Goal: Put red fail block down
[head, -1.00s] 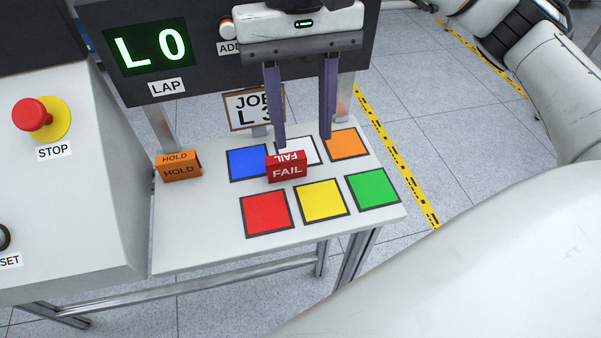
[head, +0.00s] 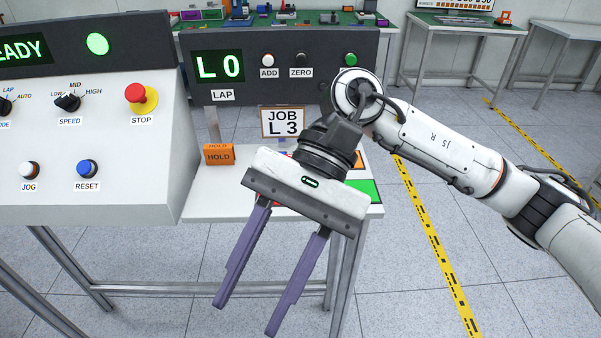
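My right gripper (head: 247,318) is open and empty, its two purple fingers apart and pointing down and to the left, in front of the small white table (head: 203,208). The red FAIL block is almost wholly hidden behind the gripper and wrist; I cannot clearly make it out. Only small red patches show around the gripper body. My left gripper is not in view.
An orange HOLD block (head: 219,155) stands at the table's left. A JOB L 3 sign (head: 283,122) is behind it. The control panel with the red STOP button (head: 136,94) is at left.

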